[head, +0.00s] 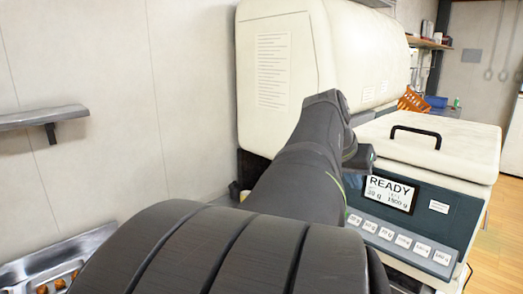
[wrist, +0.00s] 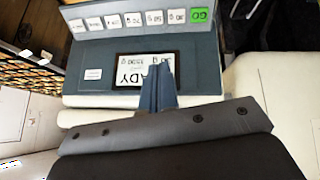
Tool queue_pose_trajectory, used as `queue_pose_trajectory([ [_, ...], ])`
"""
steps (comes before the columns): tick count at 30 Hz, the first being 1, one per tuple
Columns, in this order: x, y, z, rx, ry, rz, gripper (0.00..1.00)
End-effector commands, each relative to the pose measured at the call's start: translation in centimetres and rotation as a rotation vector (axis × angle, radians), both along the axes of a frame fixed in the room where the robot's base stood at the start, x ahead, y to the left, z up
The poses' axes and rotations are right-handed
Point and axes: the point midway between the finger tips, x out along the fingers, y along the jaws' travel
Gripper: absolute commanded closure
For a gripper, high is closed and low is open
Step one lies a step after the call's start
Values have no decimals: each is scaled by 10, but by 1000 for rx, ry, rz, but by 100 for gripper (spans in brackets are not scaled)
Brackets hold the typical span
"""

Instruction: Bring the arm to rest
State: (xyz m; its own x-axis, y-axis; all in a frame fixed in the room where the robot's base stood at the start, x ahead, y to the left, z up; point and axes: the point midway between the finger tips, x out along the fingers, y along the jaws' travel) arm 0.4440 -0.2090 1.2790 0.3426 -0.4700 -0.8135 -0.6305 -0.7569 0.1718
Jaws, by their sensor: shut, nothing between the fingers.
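My gripper (wrist: 158,70) shows in the wrist view with its two blue-grey fingers together and nothing between them. They point at the dark control panel (wrist: 110,50) of the white machine and cover part of its lit display (wrist: 133,72); I cannot tell whether they touch it. In the head view my arm reaches forward to the machine, and the fingers are hidden behind my own links. There the display (head: 389,193) reads READY above a row of white buttons (head: 403,240). A green GO button (wrist: 200,14) shows in the wrist view.
A large white housing (head: 285,80) stands behind my arm, and a white lid with a black handle (head: 415,133) is to the right. A metal tray (head: 75,247) with orange-brown pieces is at lower left. A grey shelf (head: 40,117) juts from the left wall.

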Motion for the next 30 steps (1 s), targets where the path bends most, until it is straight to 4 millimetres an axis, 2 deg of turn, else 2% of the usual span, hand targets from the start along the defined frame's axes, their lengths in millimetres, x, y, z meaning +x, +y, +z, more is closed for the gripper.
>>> queue_pose_trajectory([
  [6,4,22,9,187,-64,-102,100],
  [9,12,13,-13,185,-57,-102,100],
  [21,39,-14,-79,180,-58,-99,100],
  [22,39,-15,-80,180,-59,-98,100],
  [25,34,-9,-64,178,-64,-96,100],
  [30,30,-5,-56,178,-61,-97,100],
])
